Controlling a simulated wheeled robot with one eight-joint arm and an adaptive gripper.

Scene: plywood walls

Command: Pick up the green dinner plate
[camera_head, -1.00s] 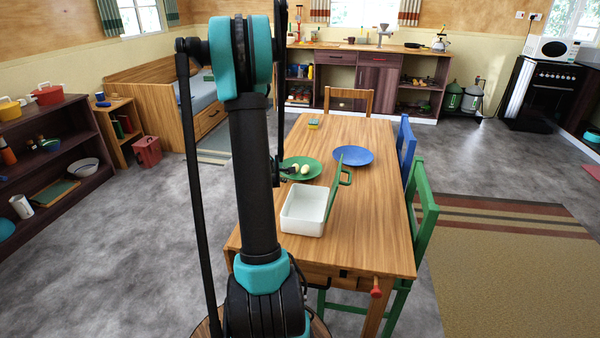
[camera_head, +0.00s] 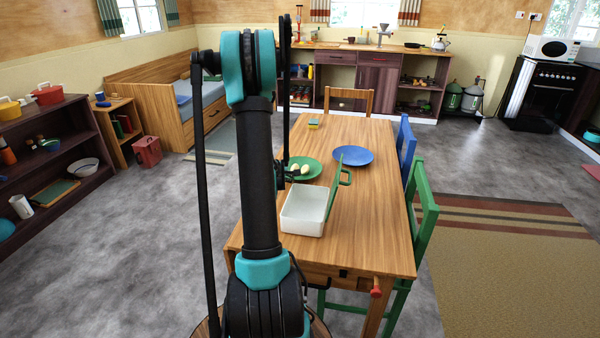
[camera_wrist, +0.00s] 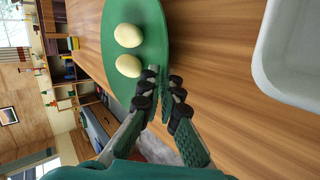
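The green dinner plate (camera_head: 308,164) lies on the wooden table, left of the blue plate, with pale egg-shaped things on it. In the wrist view the green plate (camera_wrist: 150,50) carries two pale eggs (camera_wrist: 128,50). My gripper (camera_wrist: 163,85) is at the plate's near rim, its fingers apart with a narrow gap and the rim appearing between the fingertips. I cannot tell whether either finger touches it. In the head view my gripper (camera_head: 282,174) is at the plate's left edge, mostly hidden by my arm.
A blue plate (camera_head: 353,155) lies right of the green one. A blue chair (camera_head: 405,150) and a green chair (camera_head: 422,215) line the right edge.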

